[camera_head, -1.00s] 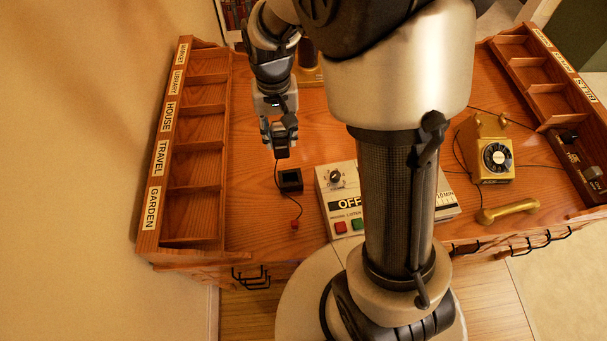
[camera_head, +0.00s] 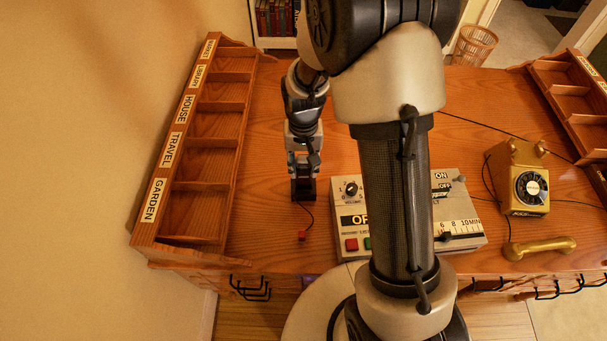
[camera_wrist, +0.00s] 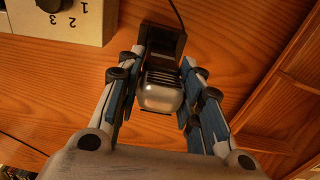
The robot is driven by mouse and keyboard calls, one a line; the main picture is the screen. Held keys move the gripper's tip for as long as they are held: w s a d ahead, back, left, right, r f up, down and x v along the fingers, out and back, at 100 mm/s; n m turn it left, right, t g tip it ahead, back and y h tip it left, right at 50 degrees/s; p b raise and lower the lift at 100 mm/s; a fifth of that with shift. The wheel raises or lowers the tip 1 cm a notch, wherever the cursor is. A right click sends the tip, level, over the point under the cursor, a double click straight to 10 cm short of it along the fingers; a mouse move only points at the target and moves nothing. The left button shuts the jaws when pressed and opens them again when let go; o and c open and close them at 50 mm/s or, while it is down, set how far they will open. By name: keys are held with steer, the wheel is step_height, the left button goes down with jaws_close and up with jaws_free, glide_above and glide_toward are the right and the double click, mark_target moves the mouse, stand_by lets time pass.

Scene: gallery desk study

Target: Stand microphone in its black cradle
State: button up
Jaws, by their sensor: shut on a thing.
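My gripper (camera_head: 303,168) is shut on the silver microphone (camera_wrist: 160,98), which shows between the blue-sided fingers (camera_wrist: 163,65) in the wrist view, with dark ribs across it. The black cradle (camera_head: 303,191) stands on the desk directly below my gripper in the head view. In the wrist view the cradle (camera_wrist: 178,43) lies just beyond the fingertips, and the microphone's far end overlaps its near edge. I cannot tell whether the microphone is inside the cradle or just above it. In the head view my gripper mostly hides the microphone.
A thin cord runs from the cradle to a small red piece (camera_head: 302,236). A control box (camera_head: 345,220) with dial and buttons stands to the right. Labelled wooden compartments (camera_head: 243,130) line the left side. A gold telephone (camera_head: 520,180) and its handset (camera_head: 540,248) are far right.

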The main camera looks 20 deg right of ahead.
steer(key=shift+f+b, duration=0.6)
steer(key=shift+f, duration=1.4)
steer(key=shift+f, duration=0.2)
steer(key=o, duration=1.2)
step_height(320, 180, up, 12)
steer(key=p, duration=0.4)
steer(key=shift+r, duration=0.25)
step_height(320, 180, up, 7)
steer(key=t, duration=0.1)
glide_above(303, 174)
steer(key=s, duration=0.1)
steer(key=s+r+n+t, duration=0.2)
steer(key=s+r, duration=0.8)
steer(key=s, duration=0.1)
steer(key=s+r+t, duration=0.1)
steer(key=s+r, duration=0.1)
steer(key=s, duration=0.6)
steer(key=shift+d+r+n+t, duration=0.15)
steer(key=shift+d+n+t, duration=0.15)
steer(key=shift+n, duration=0.1)
